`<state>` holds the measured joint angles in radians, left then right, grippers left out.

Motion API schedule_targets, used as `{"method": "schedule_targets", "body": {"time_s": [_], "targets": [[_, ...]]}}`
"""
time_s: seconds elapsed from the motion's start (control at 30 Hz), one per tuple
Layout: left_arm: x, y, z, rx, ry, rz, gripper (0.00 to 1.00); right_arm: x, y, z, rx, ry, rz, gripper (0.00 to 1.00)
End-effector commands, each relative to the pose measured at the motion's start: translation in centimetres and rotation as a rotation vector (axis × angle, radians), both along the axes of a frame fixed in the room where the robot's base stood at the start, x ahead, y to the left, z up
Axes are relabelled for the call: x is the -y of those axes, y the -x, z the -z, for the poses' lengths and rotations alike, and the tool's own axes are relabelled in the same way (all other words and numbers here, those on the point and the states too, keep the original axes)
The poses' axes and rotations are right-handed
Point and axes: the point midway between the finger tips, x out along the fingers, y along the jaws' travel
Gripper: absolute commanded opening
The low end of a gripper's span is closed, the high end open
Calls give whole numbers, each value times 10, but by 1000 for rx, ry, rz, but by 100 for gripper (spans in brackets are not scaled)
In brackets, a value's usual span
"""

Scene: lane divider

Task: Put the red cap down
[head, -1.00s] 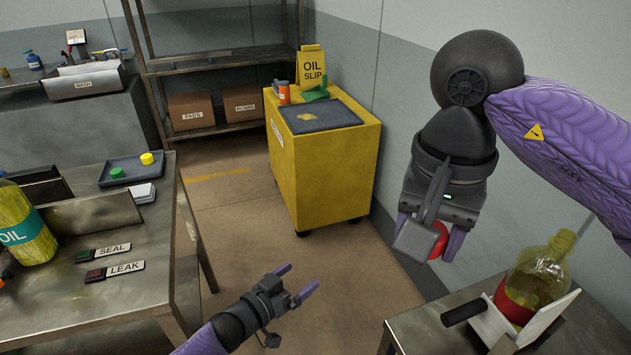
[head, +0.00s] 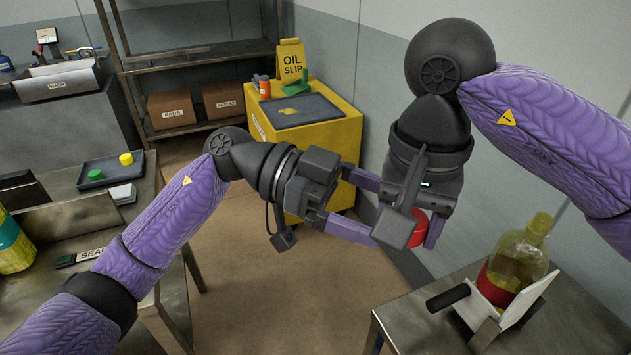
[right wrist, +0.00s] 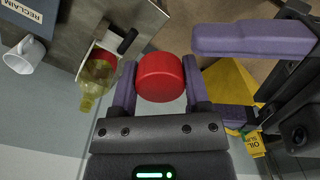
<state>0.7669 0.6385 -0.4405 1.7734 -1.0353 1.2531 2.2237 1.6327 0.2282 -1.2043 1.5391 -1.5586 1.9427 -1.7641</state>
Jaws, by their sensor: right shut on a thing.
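The red cap (head: 418,228) is held in my right gripper (head: 412,232), up in the air at the middle right of the head view. In the right wrist view the cap (right wrist: 160,77) sits between the two purple fingers of the right gripper (right wrist: 160,74). My left gripper (head: 358,205) points right toward the cap, its fingers apart and empty. In the right wrist view, the left gripper's fingers (right wrist: 215,75) are spread just to the right of the cap. Whether they touch it I cannot tell.
A yellow bottle with a red band (head: 518,258) stands in a holder with a black handle (head: 448,297) on the right metal table (head: 410,312). A dark tray (head: 98,168) with yellow and green caps lies on the left bench. A yellow cabinet (head: 335,140) stands behind.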

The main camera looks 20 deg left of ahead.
Motion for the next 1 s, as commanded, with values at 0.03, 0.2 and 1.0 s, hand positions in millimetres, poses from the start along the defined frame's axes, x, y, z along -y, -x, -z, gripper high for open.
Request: {"method": "schedule_targets", "body": {"time_s": [0.03,0.2,1.0], "targets": [[10,2,1,1,3,4,99,0,0,0,0,0,0,21],[32,3,5,0,2,1,99,0,0,0,0,0,0,21],[36,3,5,-2,3,2,2,0,-1,0,2,0,2,67]]}}
